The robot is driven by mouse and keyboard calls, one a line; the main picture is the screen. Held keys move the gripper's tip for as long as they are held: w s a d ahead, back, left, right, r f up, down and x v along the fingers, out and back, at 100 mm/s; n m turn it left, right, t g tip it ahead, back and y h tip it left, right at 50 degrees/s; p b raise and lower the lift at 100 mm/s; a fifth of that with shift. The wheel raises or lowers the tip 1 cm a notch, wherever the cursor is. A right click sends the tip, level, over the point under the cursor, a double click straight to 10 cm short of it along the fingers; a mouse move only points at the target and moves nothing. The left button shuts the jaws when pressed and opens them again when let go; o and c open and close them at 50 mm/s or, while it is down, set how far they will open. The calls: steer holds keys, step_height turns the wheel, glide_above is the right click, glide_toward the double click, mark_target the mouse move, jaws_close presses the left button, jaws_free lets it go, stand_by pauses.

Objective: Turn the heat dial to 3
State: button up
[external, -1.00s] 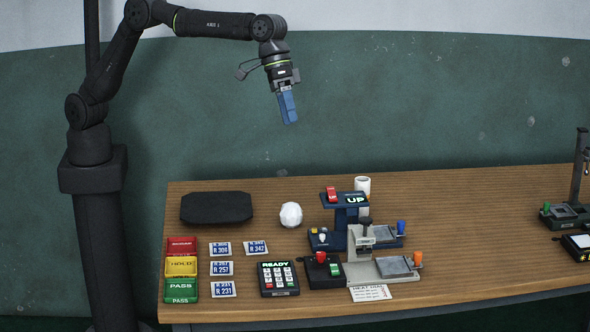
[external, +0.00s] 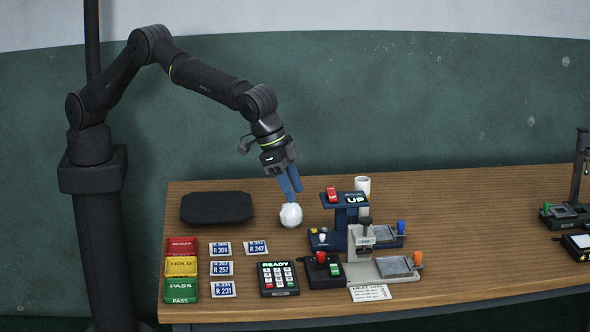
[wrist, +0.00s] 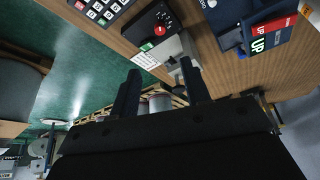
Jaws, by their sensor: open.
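A black control box (external: 325,274) with a red knob (external: 321,257) and a green switch stands near the table's front edge. It also shows in the wrist view (wrist: 145,22), where the red knob (wrist: 160,30) sits on a round dial face with white marks; I cannot read its setting. A card headed "HEAT" (external: 370,293) lies at the front edge, right of the box. My gripper (external: 291,188) is open and empty, its blue fingers pointing down above the white ball, behind and left of the box. Its two fingers also show in the wrist view (wrist: 161,82).
A grey press (external: 361,254) stands right of the box, with a blue "UP" press (external: 346,215) behind. A keypad (external: 278,279) is on the left. The white ball (external: 291,215) is under my fingers. Label cards, coloured trays (external: 181,266) and a dark pad (external: 216,208) lie farther left.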

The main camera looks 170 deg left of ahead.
mark_target(320, 254)
steer(key=x, duration=1.6)
steer(key=shift+f, duration=0.1)
steer(key=shift+s, duration=0.1)
jaws_close()
